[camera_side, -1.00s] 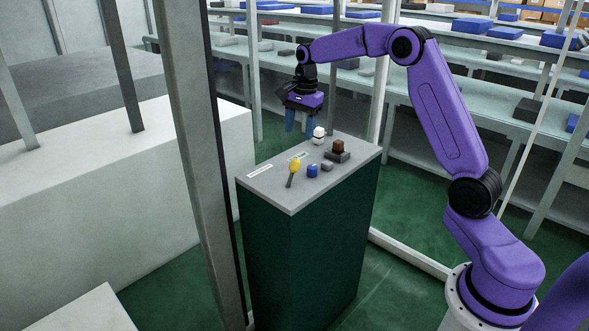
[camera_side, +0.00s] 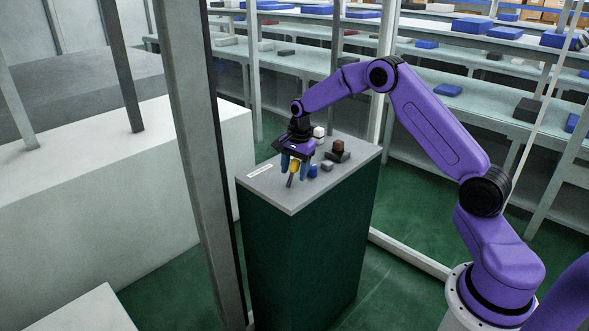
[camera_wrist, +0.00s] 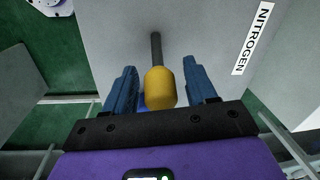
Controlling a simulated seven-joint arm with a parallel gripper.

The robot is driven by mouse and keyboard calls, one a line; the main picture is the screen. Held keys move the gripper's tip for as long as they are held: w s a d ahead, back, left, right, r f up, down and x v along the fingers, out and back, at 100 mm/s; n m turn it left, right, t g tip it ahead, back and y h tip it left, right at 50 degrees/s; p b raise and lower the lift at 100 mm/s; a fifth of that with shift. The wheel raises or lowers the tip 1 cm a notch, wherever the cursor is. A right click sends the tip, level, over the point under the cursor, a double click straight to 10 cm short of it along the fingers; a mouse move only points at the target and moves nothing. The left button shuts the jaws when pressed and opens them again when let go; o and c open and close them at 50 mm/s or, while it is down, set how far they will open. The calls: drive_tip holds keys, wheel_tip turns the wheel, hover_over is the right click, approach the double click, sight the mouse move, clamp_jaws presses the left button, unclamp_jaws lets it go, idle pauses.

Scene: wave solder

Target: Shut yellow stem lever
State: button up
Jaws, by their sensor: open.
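The yellow stem lever (camera_side: 294,167) stands on the grey top of a green cabinet, its grey stem (camera_side: 290,180) running down toward the front. In the wrist view the yellow knob (camera_wrist: 160,88) sits between the two blue fingers, with its dark stem (camera_wrist: 155,48) pointing away. My gripper (camera_side: 295,167) is open and low over the cabinet top, one finger on each side of the yellow knob. In the wrist view my gripper (camera_wrist: 160,85) shows a gap on both sides of the knob.
The cabinet top (camera_side: 291,199) also bears a blue knob (camera_side: 312,171), a small grey block (camera_side: 327,165), a brown block on a dark base (camera_side: 338,150) and a white knob (camera_side: 318,133). A NITROGEN label (camera_wrist: 252,38) lies near the lever. A grey post (camera_side: 195,150) stands left of the cabinet.

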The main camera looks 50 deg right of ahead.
sight(289, 172)
clamp_jaws()
drive_tip(key=shift+a, duration=0.1)
drive_tip(key=shift+a+r+h, duration=0.3)
drive_tip(key=shift+a+h, duration=0.35)
drive_tip(key=shift+h, duration=0.65)
drive_tip(key=h, duration=0.1)
drive_tip(key=a+h, duration=0.1)
drive_tip(key=shift+a+r+h, duration=0.15)
drive_tip(key=shift+a+h, duration=0.05)
drive_tip(key=shift+h, duration=0.1)
drive_tip(key=h, duration=0.1)
drive_tip(key=a+h, duration=0.1)
drive_tip(key=h, duration=0.1)
drive_tip(key=a+h, duration=0.1)
drive_tip(key=h, duration=0.1)
drive_tip(key=shift+a+f+n, duration=0.2)
drive_tip(key=shift+a+n, duration=0.05)
drive_tip(key=shift+n, duration=0.15)
drive_tip(key=shift+a, duration=0.1)
unclamp_jaws()
